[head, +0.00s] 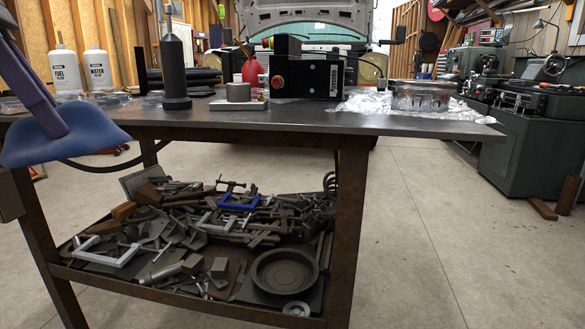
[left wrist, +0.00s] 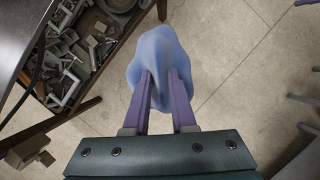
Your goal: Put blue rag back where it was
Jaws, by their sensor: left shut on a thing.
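The blue rag (head: 75,140) hangs in the jaws of my left gripper (head: 58,125) at the left of the head view. It shows in front of the left end of the workbench (head: 260,122), close to the level of its top. In the left wrist view the rag (left wrist: 158,50) is bunched over the ends of the two purple fingers of my left gripper (left wrist: 162,75), which are shut on it. There the rag is over the floor beside the bench, apart from it.
Fuel and water bottles (head: 95,72), a dark cylinder (head: 174,70), a black box (head: 306,75) and a foil sheet (head: 370,103) with a metal part stand on the bench. Its lower shelf (head: 75,272) is full of metal scrap.

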